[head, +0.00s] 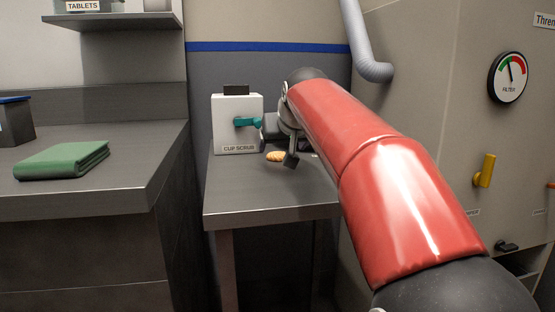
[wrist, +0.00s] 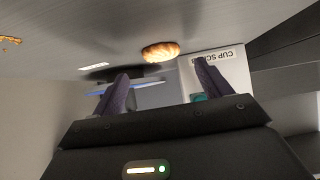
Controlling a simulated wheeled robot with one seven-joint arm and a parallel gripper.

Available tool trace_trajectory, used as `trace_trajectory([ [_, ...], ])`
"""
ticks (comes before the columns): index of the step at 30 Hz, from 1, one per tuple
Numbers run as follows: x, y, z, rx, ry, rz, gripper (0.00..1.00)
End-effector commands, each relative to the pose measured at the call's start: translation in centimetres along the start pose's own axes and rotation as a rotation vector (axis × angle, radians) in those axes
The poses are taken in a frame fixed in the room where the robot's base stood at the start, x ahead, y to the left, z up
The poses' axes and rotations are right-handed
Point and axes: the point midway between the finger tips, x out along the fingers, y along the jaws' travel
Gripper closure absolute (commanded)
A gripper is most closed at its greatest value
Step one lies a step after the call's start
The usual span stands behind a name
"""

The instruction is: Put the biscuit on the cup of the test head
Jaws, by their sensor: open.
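A golden-brown ridged biscuit (head: 275,156) lies on the grey metal table (head: 265,200), in front of a white box (head: 237,107) labelled "CUP SCRUB" with a teal part (head: 247,122) on its front. My gripper (head: 291,158) is over the table just right of the biscuit, partly hidden by my red arm. In the wrist view the biscuit (wrist: 160,52) shows beyond the two open, empty fingers (wrist: 161,85), apart from them. The labelled box (wrist: 222,70) is behind the right finger. I cannot make out a test head or its cup for certain.
A folded green cloth (head: 62,160) lies on the left counter (head: 95,192). A grey hose (head: 365,45) hangs at the back. A round gauge (head: 509,76) and a yellow handle (head: 485,170) are on the right wall. The table's front left is clear.

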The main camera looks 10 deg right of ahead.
Motion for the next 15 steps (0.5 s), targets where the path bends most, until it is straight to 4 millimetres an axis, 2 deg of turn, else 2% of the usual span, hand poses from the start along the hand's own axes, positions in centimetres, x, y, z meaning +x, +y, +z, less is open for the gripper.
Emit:
trace_trajectory([
  [3,2.2,-0.4,0.4,-0.001,-0.004,0.0,0.23],
  [6,3.4,-0.3,0.3,0.001,-0.004,0.0,0.23],
  [14,3.8,-0.3,0.2,0.001,0.0,0.0,0.23],
  [15,3.8,-0.3,0.2,0.001,0.0,0.0,0.28],
])
